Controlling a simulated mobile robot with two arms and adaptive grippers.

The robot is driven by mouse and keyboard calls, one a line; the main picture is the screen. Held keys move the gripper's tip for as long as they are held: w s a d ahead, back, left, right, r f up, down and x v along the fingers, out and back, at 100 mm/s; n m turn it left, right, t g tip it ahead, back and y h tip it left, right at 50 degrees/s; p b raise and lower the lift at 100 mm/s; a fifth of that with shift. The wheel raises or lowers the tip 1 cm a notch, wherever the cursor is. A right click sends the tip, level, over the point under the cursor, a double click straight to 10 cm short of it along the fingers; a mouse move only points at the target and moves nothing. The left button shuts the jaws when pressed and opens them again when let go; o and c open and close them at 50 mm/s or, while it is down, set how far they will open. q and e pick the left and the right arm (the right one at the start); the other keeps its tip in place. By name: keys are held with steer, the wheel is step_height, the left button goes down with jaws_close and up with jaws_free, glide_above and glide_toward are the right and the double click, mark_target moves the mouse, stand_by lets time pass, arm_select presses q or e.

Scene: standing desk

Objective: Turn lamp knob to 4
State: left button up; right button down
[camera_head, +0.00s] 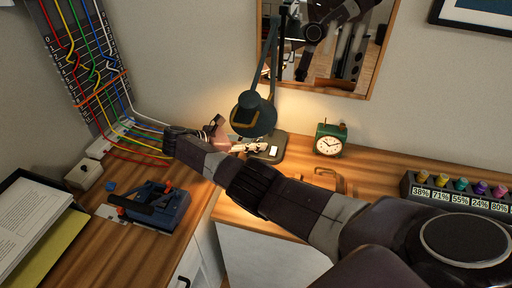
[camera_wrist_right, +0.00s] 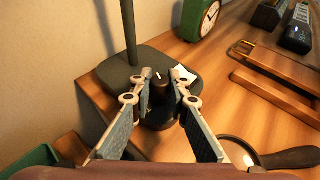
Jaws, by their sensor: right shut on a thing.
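The desk lamp has a dark green shade (camera_head: 246,117) on a jointed arm and a dark base (camera_head: 276,157) on the wooden desk. The base also shows in the right wrist view (camera_wrist_right: 118,73), with a white label (camera_wrist_right: 183,73) on it. The dark round lamp knob (camera_wrist_right: 160,88) has a white mark on its top. My right gripper (camera_head: 254,147) reaches under the shade to the base. In the right wrist view its two fingers (camera_wrist_right: 161,86) sit on either side of the knob, shut on it. The mark's number cannot be read. My left gripper is not in view.
A green clock (camera_head: 328,141) stands right of the lamp. A magnifying glass (camera_wrist_right: 289,158) and a brown wooden frame (camera_wrist_right: 265,97) lie near the gripper. A blue tool (camera_head: 157,204) lies on the left desk part. Several small bottles stand in a rack (camera_head: 407,186) at right.

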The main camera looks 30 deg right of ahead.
mark_target(257, 141)
steer(key=shift+d, duration=0.1)
stand_by(0.3)
steer(key=c, duration=1.8)
jaws_free()
steer(key=shift+d, duration=0.1)
steer(key=shift+c, duration=0.2)
steer(key=shift+r, duration=0.1)
step_height(257, 141, up, 5)
steer(key=shift+r, duration=2.45)
